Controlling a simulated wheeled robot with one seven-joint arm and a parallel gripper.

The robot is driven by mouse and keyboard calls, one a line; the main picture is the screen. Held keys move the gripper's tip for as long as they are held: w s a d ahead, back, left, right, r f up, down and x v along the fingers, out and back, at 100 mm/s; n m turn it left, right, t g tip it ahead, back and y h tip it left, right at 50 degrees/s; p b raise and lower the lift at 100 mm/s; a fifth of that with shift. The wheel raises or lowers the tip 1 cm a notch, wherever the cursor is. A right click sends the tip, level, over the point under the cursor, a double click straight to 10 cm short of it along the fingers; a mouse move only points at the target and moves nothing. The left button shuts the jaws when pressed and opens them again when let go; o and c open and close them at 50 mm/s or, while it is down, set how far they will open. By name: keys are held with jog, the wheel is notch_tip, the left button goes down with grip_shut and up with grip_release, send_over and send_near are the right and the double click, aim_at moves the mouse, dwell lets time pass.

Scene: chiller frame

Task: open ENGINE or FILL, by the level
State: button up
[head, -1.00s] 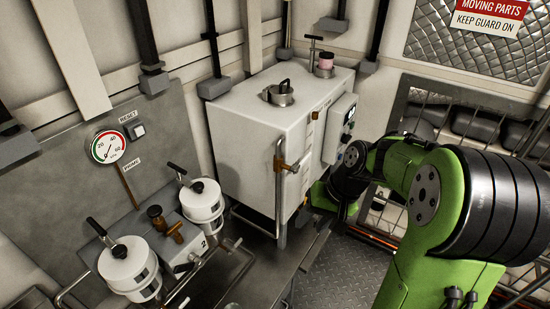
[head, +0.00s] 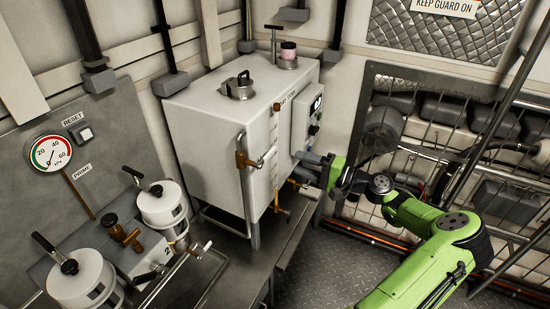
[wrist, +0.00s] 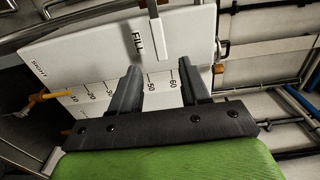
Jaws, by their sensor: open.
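The white tank (head: 210,135) stands against the back wall in the head view. My gripper (head: 302,168) is open and empty at the tank's labelled side. In the wrist view my gripper (wrist: 159,75) has its fingers spread before a white panel with a level scale (wrist: 118,92). A yellow handle (wrist: 42,98) is at left. I cannot read an ENGINE label.
A control box (head: 307,118) projects from the tank just above my gripper. White filter canisters (head: 162,209) and a pressure gauge (head: 51,154) are at left. A wire guard (head: 462,140) with pipes is at right. The chequered floor (head: 320,265) is clear.

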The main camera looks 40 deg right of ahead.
aim_at(272, 154)
jog(key=b+x, duration=0.1)
jog(key=x, duration=0.7)
jog(key=shift+w+a+f, duration=0.1)
jog(key=shift+w, duration=0.15)
grip_shut()
